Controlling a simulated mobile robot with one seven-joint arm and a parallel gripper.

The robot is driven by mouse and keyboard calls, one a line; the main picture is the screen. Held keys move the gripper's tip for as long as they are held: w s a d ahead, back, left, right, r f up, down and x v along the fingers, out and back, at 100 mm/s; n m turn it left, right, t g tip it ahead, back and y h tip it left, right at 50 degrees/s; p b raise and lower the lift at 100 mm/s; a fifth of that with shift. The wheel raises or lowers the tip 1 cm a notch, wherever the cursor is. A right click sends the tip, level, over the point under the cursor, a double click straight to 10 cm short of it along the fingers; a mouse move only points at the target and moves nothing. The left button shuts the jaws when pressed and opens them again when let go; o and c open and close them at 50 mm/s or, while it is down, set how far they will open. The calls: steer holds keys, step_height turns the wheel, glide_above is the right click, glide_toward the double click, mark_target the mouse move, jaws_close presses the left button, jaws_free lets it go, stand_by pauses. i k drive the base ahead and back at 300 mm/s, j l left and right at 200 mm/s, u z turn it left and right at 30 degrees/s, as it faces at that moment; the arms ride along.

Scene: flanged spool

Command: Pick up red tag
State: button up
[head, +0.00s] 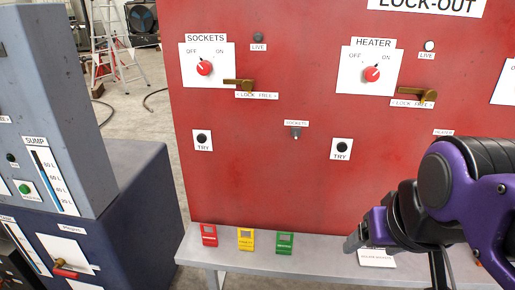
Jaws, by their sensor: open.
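The red tag (209,235) stands at the left end of a grey shelf (325,264) at the foot of the red panel. A yellow tag (246,239) and a green tag (285,243) stand to its right in a row. My gripper (356,240) is at the right, over the shelf, well to the right of the green tag and apart from all three tags. It is open, with nothing seen in it. Its fingers are small and partly hidden by the gripper body.
The red lock-out panel (260,175) rises behind the shelf, with sockets and heater switches and brass levers. A white card (376,258) lies below my gripper. A blue-grey cabinet (130,215) stands left of the shelf. A ladder (104,45) is far back.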

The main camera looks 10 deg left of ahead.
mark_target(208, 239)
steer(key=j, duration=0.8)
steer(key=k+j, duration=0.15)
steer(key=j, duration=0.65)
steer(key=i+j+u, duration=0.1)
steer(key=j, duration=0.35)
steer(key=j+u, duration=0.3)
steer(key=i+j+u, duration=0.1)
steer(key=u, duration=0.25)
steer(key=k+j+z, duration=0.1)
steer(key=j+z, duration=0.2)
steer(key=l+z, duration=0.2)
steer(key=l, duration=0.3)
steer(key=i+z, duration=0.05)
